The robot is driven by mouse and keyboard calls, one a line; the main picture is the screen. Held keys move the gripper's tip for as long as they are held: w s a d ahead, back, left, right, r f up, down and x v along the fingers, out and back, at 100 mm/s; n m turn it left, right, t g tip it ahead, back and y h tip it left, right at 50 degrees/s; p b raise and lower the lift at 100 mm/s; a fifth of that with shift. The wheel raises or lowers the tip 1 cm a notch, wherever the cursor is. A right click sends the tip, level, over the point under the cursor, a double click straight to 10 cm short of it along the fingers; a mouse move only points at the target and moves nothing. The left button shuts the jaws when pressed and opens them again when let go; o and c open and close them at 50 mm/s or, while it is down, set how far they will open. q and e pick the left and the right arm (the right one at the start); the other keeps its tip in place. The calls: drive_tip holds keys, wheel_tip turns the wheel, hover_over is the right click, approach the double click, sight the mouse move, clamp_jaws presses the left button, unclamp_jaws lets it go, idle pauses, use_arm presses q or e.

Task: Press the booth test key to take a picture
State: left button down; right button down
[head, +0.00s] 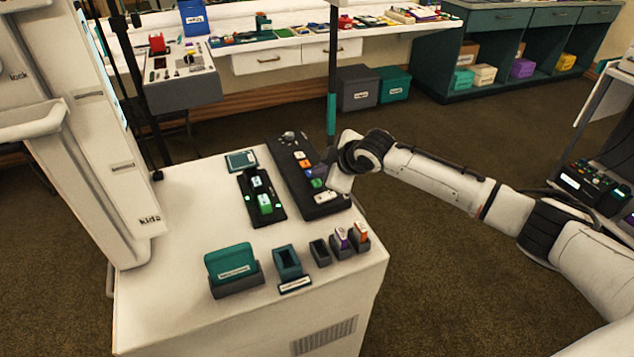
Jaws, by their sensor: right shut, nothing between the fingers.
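A long black control panel (281,168) lies on the white cabinet top. It carries a round knob (288,137) at its far end, then small keys: an orange key (305,163), a green key (317,183) and a white key (322,197) near the close end. Their labels are too small to read, so I cannot tell which is the test key. My right gripper (331,184) is shut and empty, reaching in from the right over the panel's close right part, beside the green and white keys. I cannot tell whether it touches a key. My left gripper is out of view.
A black holder with a green block (265,204) sits left of the panel. A teal card box (231,262), a teal cup (287,262) and small grey holders (319,251) line the front. The tall white booth (85,130) stands at left.

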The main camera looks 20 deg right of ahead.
idle(0.7)
drive_tip(key=shift+f, duration=0.45)
drive_tip(key=shift+f, duration=0.4)
idle(0.6)
drive_tip(key=shift+r, duration=0.1)
drive_tip(key=shift+r+p, duration=0.75)
drive_tip(key=shift+p, duration=0.25)
